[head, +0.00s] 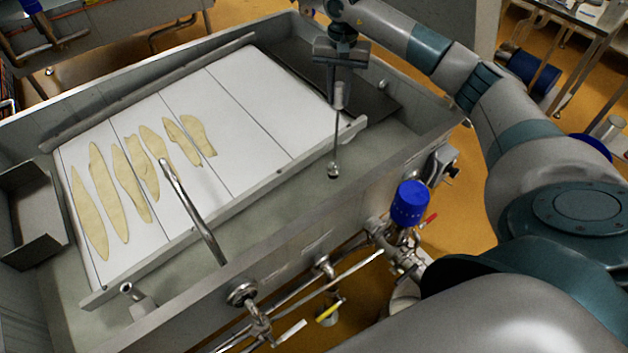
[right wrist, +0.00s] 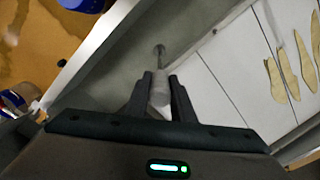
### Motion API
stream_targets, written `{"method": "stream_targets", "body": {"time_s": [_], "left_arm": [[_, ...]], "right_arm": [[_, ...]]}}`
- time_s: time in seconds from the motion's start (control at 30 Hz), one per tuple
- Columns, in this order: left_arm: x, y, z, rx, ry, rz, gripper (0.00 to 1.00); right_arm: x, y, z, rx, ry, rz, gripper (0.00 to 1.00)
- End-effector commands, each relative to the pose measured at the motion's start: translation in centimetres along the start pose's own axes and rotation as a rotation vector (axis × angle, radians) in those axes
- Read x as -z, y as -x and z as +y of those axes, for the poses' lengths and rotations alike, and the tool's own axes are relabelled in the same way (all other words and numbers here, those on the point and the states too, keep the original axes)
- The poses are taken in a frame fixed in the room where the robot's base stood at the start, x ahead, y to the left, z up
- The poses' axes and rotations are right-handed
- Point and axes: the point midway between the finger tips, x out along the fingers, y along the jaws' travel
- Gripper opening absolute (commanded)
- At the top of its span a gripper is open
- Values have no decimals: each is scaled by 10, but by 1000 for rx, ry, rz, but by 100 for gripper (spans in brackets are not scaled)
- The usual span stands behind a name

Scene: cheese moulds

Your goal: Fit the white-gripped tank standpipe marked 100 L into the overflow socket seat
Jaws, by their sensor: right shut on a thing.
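My right gripper (head: 338,84) is over the near right part of the vat. It is shut on the pale grip of the standpipe (head: 339,97), which also shows between the fingers of the right gripper (right wrist: 159,82) in the right wrist view. The standpipe's thin metal rod hangs nearly upright below the grip. Its lower end is at a small dark round fitting (head: 333,170) on the grey vat floor; this round shape also shows in the right wrist view (right wrist: 159,49). I cannot tell whether the rod is inside it or above it. The 100 L marking is not readable. My left gripper is out of view.
A white board (head: 262,108) with several pale flat pieces (head: 134,180) fills the vat's middle. A metal tube (head: 192,212) rises in front of it. The vat wall (head: 300,243), valves and a blue cap (head: 410,203) are at the near side.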

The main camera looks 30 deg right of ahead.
Motion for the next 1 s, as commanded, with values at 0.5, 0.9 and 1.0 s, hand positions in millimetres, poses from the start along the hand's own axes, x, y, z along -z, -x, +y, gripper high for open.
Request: {"method": "stream_targets", "body": {"time_s": [0.5, 0.9, 1.0], "left_arm": [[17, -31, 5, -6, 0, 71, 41], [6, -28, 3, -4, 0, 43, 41], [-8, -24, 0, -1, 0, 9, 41]], "right_arm": [[0, -36, 0, 1, 0, 1, 0], [-8, -41, -3, -1, 2, -1, 0], [-19, -47, -6, -2, 3, -2, 0]]}}
